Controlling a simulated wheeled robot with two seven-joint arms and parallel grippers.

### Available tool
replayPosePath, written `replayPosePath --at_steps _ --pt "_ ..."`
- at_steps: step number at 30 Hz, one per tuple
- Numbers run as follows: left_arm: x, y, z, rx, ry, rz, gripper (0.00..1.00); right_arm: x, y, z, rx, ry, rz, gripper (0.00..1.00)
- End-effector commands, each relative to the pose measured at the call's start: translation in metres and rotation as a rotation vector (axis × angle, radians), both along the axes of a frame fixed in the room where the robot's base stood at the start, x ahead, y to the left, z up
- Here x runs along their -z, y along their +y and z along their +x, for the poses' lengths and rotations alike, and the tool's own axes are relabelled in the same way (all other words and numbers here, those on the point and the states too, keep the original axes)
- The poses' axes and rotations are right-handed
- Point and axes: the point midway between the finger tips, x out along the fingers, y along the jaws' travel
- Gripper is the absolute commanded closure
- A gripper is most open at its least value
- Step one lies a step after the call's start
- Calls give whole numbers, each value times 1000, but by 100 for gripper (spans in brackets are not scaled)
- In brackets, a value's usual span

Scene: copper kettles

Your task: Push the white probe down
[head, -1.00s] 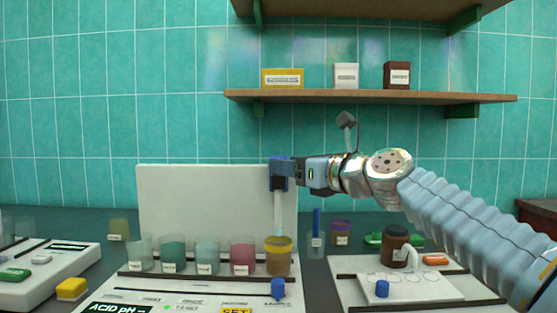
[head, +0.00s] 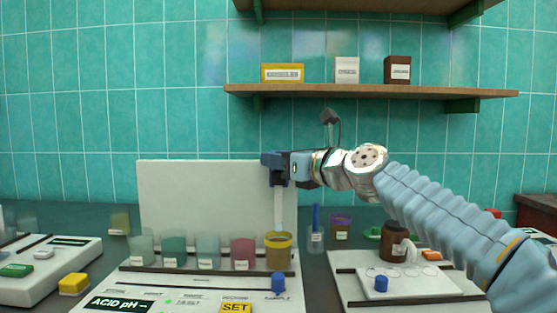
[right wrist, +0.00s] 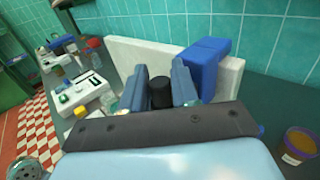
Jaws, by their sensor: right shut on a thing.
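The white probe (head: 278,209) hangs upright in front of the white panel (head: 215,190). Its lower end meets the yellow-rimmed jar (head: 278,256), the rightmost of the row; whether it is inside is unclear. My right gripper (head: 276,165) is at the probe's top, beside a blue block that shows in the right wrist view (right wrist: 208,66). In that view my right gripper (right wrist: 160,90) is shut on a black knob (right wrist: 160,95) between its blue fingers. My left gripper is not in view.
Several beakers, including a pink one (head: 243,252), stand left of the jar. A SET key (head: 236,308) and blue knob (head: 278,284) are in front. A brown bottle (head: 395,243) stands at the right. A shelf (head: 370,91) is above my arm.

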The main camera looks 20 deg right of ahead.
Motion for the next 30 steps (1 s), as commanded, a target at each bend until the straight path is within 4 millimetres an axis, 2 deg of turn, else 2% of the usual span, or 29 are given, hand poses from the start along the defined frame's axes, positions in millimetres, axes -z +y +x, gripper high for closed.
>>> replayPosePath --at_steps 5,12,15,27,28,30 --pt "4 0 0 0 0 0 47 5 0 0 0 0 0 100" --pt "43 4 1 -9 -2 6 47 57 -1 0 1 1 0 100" --pt "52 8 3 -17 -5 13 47 70 -1 0 1 0 0 100" --pt "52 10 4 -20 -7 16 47 78 0 0 -3 6 -3 100" --pt "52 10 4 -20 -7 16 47 78 0 0 -3 7 -3 66" --pt "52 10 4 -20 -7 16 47 77 0 0 -2 7 -3 56"
